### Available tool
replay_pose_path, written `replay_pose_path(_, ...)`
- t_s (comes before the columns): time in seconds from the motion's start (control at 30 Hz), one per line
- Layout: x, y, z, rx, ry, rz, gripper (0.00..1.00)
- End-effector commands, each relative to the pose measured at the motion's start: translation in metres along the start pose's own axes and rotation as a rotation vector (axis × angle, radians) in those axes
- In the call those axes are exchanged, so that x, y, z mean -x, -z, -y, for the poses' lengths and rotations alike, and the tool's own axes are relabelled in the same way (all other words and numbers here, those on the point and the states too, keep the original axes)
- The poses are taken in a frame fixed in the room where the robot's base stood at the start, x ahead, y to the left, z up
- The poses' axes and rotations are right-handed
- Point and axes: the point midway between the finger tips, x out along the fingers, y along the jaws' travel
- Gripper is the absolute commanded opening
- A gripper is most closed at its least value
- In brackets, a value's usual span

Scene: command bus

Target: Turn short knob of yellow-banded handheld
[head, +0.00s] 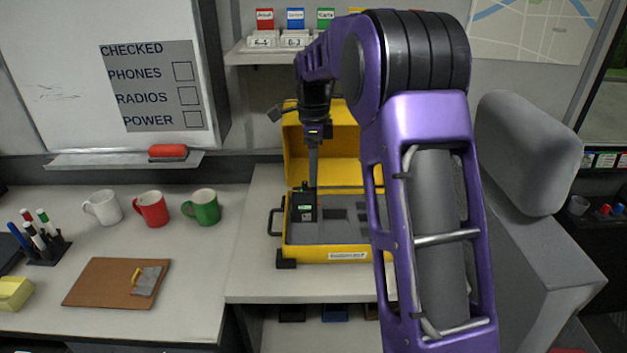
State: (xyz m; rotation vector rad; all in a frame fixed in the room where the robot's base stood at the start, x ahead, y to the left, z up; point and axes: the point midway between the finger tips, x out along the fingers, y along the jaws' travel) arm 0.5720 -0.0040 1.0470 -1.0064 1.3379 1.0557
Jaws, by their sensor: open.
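An open yellow case (337,253) stands on the light counter with its lid raised at the back. A dark handheld (303,207) with a small green patch on its face stands upright in the left part of the case. Its yellow band and its short knob are too small to make out. My gripper (312,182) points down from above, right over the top of the handheld. Its fingers are seen nearly edge-on and are open. I cannot tell whether they touch the handheld or stand around its knob. My purple arm hides the right part of the case.
Grey foam slots fill the case beside the handheld. Three mugs, white (103,207), red (150,208) and green (201,207), and a brown clipboard (98,282) lie to the left. A grey seat (522,150) stands at right. A shelf (256,57) hangs behind the arm.

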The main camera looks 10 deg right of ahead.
Motion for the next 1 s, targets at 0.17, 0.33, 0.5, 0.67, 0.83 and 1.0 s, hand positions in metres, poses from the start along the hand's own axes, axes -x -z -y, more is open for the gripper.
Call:
replay_pose_path(0.17, -0.019, 0.0, 0.0, 0.0, -0.002, -0.001, 0.48)
replay_pose_path(0.33, -0.024, 0.0, 0.0, 0.0, 0.0, -0.001, 0.48)
replay_pose_path(0.5, -0.023, 0.0, 0.0, 0.0, 0.0, 0.0, 0.48)
replay_pose_path(0.67, -0.023, 0.0, 0.0, 0.0, 0.0, 0.0, 0.22)
replay_pose_path(0.83, -0.023, 0.0, 0.0, 0.0, 0.0, 0.0, 0.0)
replay_pose_path(1.0, -0.023, 0.0, 0.0, 0.0, 0.0, 0.0, 0.0)
